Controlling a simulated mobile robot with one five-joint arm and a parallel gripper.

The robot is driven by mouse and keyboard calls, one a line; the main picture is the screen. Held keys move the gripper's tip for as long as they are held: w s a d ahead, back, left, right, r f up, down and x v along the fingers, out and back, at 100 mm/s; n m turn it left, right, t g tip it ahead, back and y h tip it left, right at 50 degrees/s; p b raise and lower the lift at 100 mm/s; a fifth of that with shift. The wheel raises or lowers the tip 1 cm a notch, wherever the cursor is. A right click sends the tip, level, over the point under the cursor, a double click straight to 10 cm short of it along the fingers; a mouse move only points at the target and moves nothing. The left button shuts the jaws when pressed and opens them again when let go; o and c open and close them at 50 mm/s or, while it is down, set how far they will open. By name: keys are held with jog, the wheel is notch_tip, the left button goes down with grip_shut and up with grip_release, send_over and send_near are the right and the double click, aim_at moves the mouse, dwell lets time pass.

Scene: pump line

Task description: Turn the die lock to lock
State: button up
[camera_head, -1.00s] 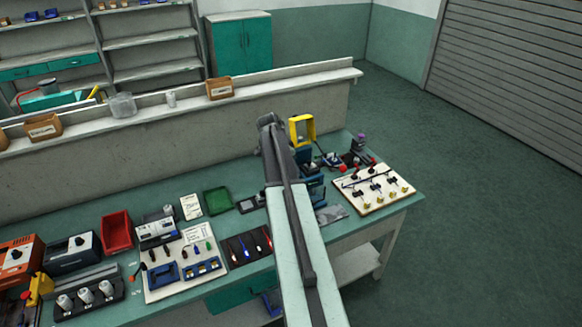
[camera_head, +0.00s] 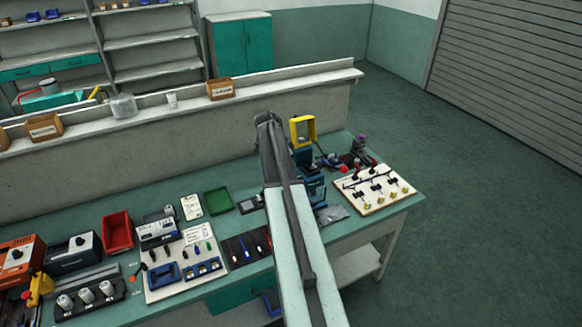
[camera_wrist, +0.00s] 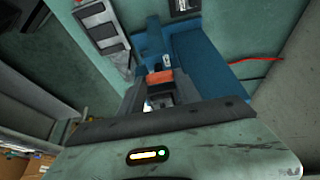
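A blue machine with a yellow frame (camera_head: 303,130) stands at the right part of the bench, partly hidden behind my arm in the head view. In the wrist view its blue body (camera_wrist: 205,58) fills the upper middle. My gripper (camera_wrist: 160,84) points at the blue body in the wrist view. A small orange-red block (camera_wrist: 160,77) shows between or just beyond its dark fingers. I cannot tell whether the fingers touch it or whether it is part of the die lock. My gripper is hidden in the head view. No lock handle can be clearly made out.
A white board with several small knobs (camera_head: 375,189) lies right of the machine. A green tray (camera_head: 218,200), a red bin (camera_head: 116,232) and a dark tool mat (camera_head: 246,246) lie left of my arm. A red cable (camera_wrist: 258,61) runs beside the blue body.

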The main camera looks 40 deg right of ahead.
jog(key=shift+o, duration=0.7)
jog(key=s+p+v, duration=0.1)
jog(key=p+v, duration=0.6)
jog(key=shift+w+r, duration=0.4)
jog(key=shift+w, duration=0.15)
